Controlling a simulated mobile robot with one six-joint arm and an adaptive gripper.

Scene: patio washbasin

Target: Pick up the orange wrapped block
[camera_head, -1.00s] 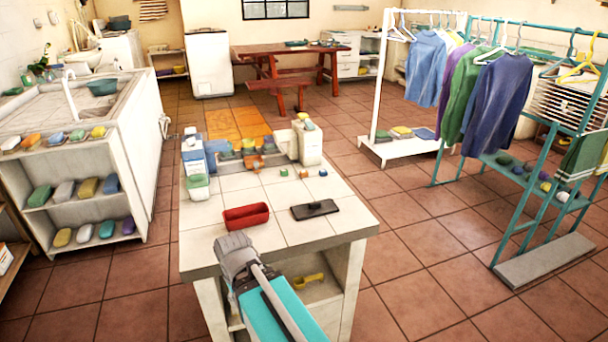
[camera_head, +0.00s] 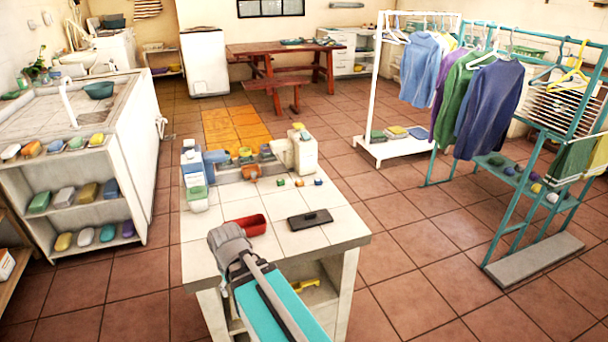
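A small orange block (camera_head: 299,183) sits on the white tiled counter (camera_head: 335,229), in a row between two other small blocks. A larger orange object (camera_head: 250,172) stands farther back among bottles, and an orange bar (camera_head: 30,149) lies on the left shelf unit. I cannot tell at this size which of them is wrapped. My arm reaches in from the bottom, and its grey joint is over the counter's near left part. My gripper fingers do not show.
A red tray (camera_head: 251,224), partly covered by my arm, and a dark flat object (camera_head: 310,219) lie on the counter. White bottles (camera_head: 305,152) stand at its back. A clothes rack (camera_head: 380,75) and teal shelf frame (camera_head: 500,240) stand right. Open tiled floor lies between.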

